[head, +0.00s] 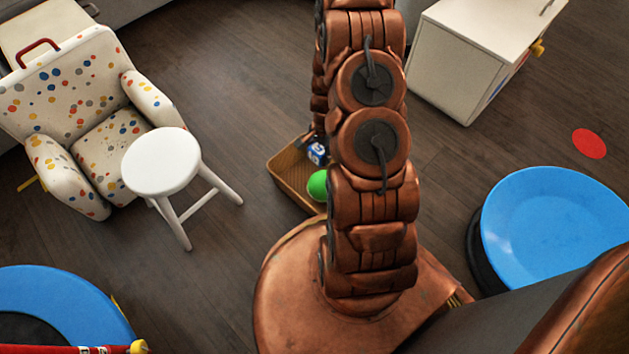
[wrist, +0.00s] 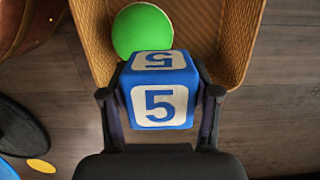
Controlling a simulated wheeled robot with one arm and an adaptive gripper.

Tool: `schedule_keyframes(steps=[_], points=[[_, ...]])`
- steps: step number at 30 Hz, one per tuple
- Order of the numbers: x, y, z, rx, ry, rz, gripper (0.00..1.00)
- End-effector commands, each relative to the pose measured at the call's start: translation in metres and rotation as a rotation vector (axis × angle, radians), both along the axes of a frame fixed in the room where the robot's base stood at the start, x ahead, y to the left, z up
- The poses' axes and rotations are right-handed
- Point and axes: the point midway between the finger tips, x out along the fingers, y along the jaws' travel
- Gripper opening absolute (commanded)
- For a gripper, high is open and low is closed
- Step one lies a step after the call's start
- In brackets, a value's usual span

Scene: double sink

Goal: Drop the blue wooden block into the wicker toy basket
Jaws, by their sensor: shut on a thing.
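The blue wooden block (wrist: 160,101) has white faces with a blue 5. My gripper (wrist: 160,95) is shut on it, one finger on each side. In the wrist view the block overlaps the near part of the wicker toy basket (wrist: 236,45). Its height above the basket floor is hard to tell. The head view shows the block (head: 317,152) at the far end of the basket (head: 287,178), partly hidden by my arm. A green ball (head: 317,185) lies in the basket, and it also shows in the wrist view (wrist: 142,30).
A white stool (head: 160,162) and a spotted armchair (head: 80,120) stand left of the basket. A white cabinet (head: 470,55) is at the upper right. A blue round seat (head: 555,225) is at the right.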

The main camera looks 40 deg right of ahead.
Motion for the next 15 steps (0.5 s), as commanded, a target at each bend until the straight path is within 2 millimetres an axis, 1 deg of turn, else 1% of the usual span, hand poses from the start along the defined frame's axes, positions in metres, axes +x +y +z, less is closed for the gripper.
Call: schedule_keyframes(steps=[15], points=[[0.001,0.0,-0.051,0.0,0.0,0.003,0.25]])
